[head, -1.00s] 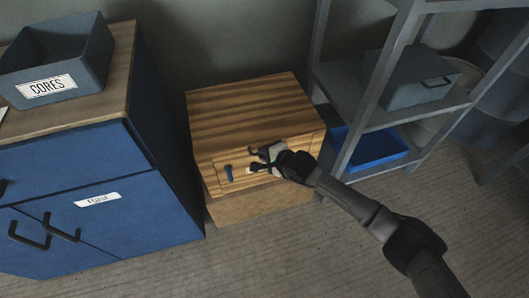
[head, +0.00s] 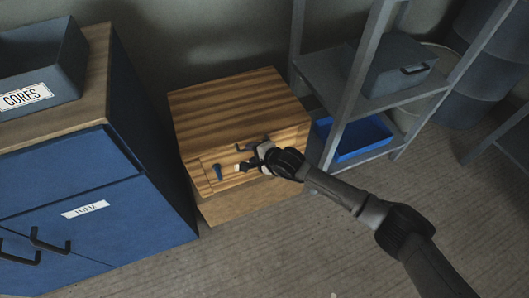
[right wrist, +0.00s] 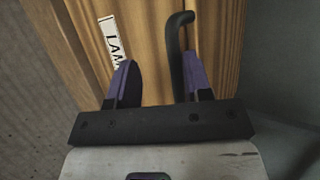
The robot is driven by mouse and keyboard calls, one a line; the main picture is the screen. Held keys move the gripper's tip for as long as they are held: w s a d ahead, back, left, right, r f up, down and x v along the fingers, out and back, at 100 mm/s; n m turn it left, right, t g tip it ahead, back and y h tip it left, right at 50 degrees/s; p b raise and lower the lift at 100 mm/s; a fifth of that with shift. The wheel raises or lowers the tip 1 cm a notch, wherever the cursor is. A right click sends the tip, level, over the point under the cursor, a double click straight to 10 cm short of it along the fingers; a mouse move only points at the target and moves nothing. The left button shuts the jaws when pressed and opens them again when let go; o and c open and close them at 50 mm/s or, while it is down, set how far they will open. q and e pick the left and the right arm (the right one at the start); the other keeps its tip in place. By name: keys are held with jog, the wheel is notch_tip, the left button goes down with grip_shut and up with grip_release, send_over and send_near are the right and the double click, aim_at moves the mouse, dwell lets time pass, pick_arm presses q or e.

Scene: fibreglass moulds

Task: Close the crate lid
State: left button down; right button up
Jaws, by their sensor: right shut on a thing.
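A wooden crate (head: 240,102) with a striped top stands on the floor in the middle of the head view. Its top looks flat, and I see no gap under it. My right gripper (head: 250,160) is at the right half of this front. In the right wrist view, a dark bent handle (right wrist: 178,45) runs down between its purple-padded fingers (right wrist: 160,85), close to the right one. The gripper is shut on this handle. My left gripper is out of view.
A blue cabinet (head: 75,205) with a grey CORES bin (head: 45,65) on top stands close at the left. A grey metal shelf (head: 385,102) with a grey box (head: 400,68) and a blue tray (head: 360,138) stands at the right. The floor in front is clear.

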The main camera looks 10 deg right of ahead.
jog(key=p+v, duration=0.6)
jog(key=v, duration=0.7)
jog(key=shift+s, duration=0.15)
jog(key=shift+d, duration=0.1)
